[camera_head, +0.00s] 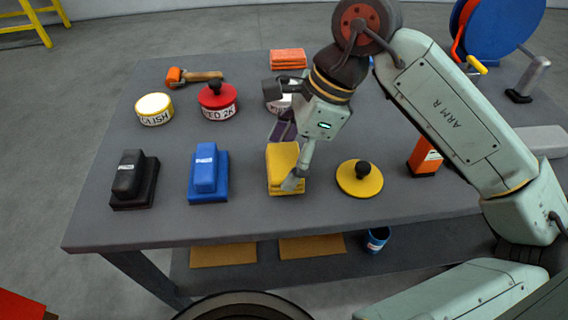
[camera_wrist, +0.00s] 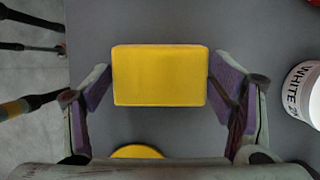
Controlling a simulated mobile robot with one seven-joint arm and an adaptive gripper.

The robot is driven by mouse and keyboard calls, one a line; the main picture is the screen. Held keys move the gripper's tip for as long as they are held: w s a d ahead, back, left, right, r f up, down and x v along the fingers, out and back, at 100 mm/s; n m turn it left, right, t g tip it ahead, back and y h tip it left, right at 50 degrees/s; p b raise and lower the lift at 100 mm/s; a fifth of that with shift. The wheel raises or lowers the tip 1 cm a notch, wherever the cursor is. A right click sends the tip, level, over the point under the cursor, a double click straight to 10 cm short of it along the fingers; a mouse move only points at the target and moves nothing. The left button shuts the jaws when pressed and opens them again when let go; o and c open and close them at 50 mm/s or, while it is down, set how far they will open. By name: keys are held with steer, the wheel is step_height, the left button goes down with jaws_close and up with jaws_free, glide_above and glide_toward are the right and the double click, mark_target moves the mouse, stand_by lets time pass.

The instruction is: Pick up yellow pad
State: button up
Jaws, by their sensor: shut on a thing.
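The yellow pad (camera_head: 283,166) is a folded-looking yellow block near the front middle of the grey table in the head view. In the wrist view the yellow pad (camera_wrist: 160,76) lies between my two purple-lined fingers. My gripper (camera_head: 290,160) is over the pad with a finger on either side, and it is shut on the pad. In the wrist view the fingers of my gripper (camera_wrist: 160,82) are at the pad's left and right sides. The head view does not clearly show whether the pad is clear of the table.
On the table (camera_head: 250,215), a round yellow disc with a black knob (camera_head: 360,180) is just right of the pad. A blue block (camera_head: 207,175) and black block (camera_head: 133,180) are left.

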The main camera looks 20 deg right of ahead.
mark_target(278, 166)
steer(key=c, duration=0.5)
steer(key=shift+r, duration=0.2)
steer(key=shift+r+b, duration=0.45)
steer(key=shift+r, duration=0.25)
steer(key=shift+s+r+b, duration=0.5)
steer(key=shift+s+r, duration=0.1)
steer(key=shift+r, duration=0.15)
steer(key=s+a+r+b, duration=0.1)
steer(key=s+a+b, duration=0.1)
steer(key=s, duration=1.2)
steer(key=shift+s+a+r+b, duration=0.2)
steer(key=shift+s+r+b, duration=0.15)
steer(key=shift+b, duration=0.45)
steer(key=o, duration=0.6)
steer(key=c, duration=0.5)
steer(key=shift+o, duration=0.2)
